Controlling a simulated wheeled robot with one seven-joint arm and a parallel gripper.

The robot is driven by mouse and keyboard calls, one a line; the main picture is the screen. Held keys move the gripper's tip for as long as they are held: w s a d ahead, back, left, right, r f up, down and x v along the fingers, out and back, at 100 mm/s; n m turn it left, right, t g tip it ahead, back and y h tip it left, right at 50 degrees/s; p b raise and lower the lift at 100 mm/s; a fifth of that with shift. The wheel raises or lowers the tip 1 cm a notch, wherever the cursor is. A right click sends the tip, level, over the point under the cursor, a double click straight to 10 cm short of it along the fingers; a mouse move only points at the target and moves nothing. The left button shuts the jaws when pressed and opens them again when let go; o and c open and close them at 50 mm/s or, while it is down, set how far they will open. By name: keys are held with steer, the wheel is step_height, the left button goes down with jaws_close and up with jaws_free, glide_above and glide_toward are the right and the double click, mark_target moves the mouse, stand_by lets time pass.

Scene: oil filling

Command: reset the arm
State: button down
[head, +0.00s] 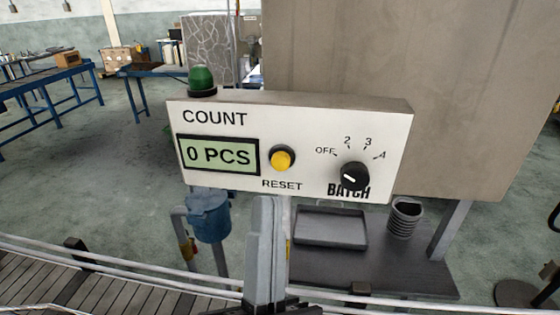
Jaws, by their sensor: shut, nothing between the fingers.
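A pale control box (300,120) fills the middle of the head view. Its green display (218,155) reads "0 PCS" under the word COUNT. A yellow reset button (283,159) sits right of the display. A black batch knob (350,177) is at the lower right of the face; its white mark points left, roughly toward OFF. A green dome (202,78) stands on the box's top left.
A conveyor with rails (120,280) runs along the bottom. A blue bucket (209,215) is left of my gripper. A dark table with a tray (331,228) and a ribbed cup (405,217) is at right. A large grey-brown cabinet (390,60) stands behind the box.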

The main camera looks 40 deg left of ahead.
stand_by(0.4)
steer(key=s+d+f+n+g+h, duration=0.25)
steer(key=d+f+h, duration=0.55)
steer(key=d+f, duration=1.3)
steer(key=s+d+f+m+g+h, duration=0.1)
steer(key=s+d+f+g+h, duration=0.1)
steer(key=s+d+f+h, duration=0.2)
steer(key=s+d+f+m+g+h+b, duration=0.1)
steer(key=s+d+f+h, duration=0.3)
steer(key=s+d, duration=0.4)
steer(key=d+f+g, duration=0.1)
steer(key=d, duration=0.4)
steer(key=shift+s+f, duration=0.15)
steer(key=shift+s, duration=0.15)
steer(key=shift+a+m+g, duration=0.1)
steer(key=shift+m+g, duration=0.15)
